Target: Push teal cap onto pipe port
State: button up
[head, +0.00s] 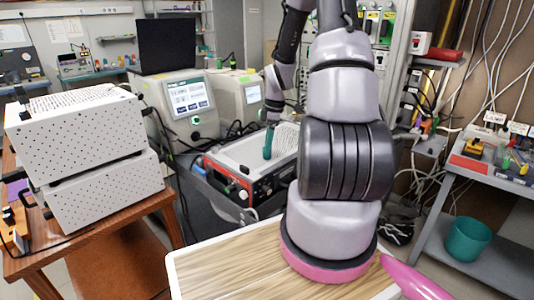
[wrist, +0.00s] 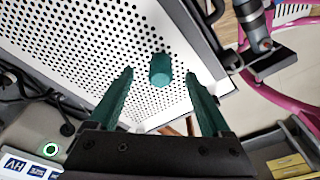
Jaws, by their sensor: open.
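The teal cap (wrist: 160,71) is a short cylinder on or just above a white perforated panel in the wrist view. My gripper (wrist: 160,74) is open, with one teal finger on each side of the cap and a visible gap on both sides. I cannot tell whether the fingertips are level with the cap or short of it. In the head view my gripper (head: 268,141) is low over the white top of a boxy instrument (head: 262,150), and the cap cannot be told apart from the teal fingers. I cannot make out a pipe port in either view.
The instrument has a red and black front (head: 228,182). Stacked white perforated boxes (head: 85,145) stand on a wooden table at left. Behind are a screen unit (head: 190,98) and hanging cables. A teal bin (head: 468,240) sits on the right shelf.

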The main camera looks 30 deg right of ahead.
jog(key=shift+a+f, duration=0.2)
jog(key=shift+f, duration=1.15)
grip_shut()
